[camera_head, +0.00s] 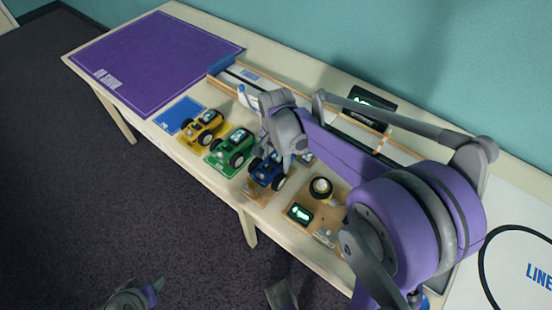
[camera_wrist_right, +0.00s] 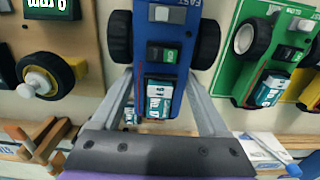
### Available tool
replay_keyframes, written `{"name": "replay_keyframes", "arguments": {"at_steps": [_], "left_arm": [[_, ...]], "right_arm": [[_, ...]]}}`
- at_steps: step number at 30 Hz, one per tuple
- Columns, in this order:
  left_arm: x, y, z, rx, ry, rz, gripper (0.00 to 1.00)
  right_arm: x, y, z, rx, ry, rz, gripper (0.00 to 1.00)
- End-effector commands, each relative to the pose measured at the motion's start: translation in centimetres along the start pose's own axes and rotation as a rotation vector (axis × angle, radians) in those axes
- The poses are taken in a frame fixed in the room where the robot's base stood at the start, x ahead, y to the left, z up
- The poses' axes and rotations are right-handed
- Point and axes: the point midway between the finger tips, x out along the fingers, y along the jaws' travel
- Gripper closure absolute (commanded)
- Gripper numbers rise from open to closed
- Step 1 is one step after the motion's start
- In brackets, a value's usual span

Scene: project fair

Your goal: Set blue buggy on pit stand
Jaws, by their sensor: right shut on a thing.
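The blue buggy (camera_head: 267,171) is at the table's front edge, right of the green buggy. My right gripper (camera_head: 279,158) reaches down onto it and is shut on it. In the right wrist view the blue buggy (camera_wrist_right: 167,50) sits between the two fingers of my right gripper (camera_wrist_right: 162,82). A small wooden piece (camera_head: 255,192), perhaps the pit stand, shows below and in front of the buggy; I cannot tell whether they touch. A grey and purple part of my left arm (camera_head: 135,296) shows at the bottom edge; its jaws are unclear.
The green buggy (camera_head: 231,149) and yellow buggy (camera_head: 203,127) stand on coloured mats to the left. A wooden board (camera_head: 325,232) with a wheel and a lit display lies to the right. A wood-edged track (camera_head: 290,95) runs along the back. The purple mat (camera_head: 150,55) is bare.

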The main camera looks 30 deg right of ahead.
Motion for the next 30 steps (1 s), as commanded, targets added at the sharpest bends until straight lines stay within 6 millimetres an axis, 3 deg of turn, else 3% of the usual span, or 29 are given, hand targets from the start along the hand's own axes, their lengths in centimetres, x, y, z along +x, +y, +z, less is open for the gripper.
{"name": "replay_keyframes", "arguments": {"at_steps": [1,2,6,16,30], "left_arm": [[0.0,0.0,0.0,0.0,0.0,0.0,0.5],[0.0,0.0,0.0,0.0,0.0,0.0,0.5],[0.0,0.0,0.0,0.0,0.0,0.0,0.5],[-0.1,0.0,-0.1,0.0,0.001,0.0,0.5],[-1.1,0.0,-0.7,0.0,0.004,0.0,0.5]], "right_arm": [[0.0,0.0,0.0,0.0,0.0,0.0,0.63],[0.0,0.0,0.0,0.0,0.0,0.0,0.21],[0.0,0.0,0.0,0.0,0.0,0.0,0.0],[-0.9,0.0,0.0,0.0,0.0,0.0,0.0],[-9.4,0.0,0.0,0.001,0.0,0.0,0.0]]}}
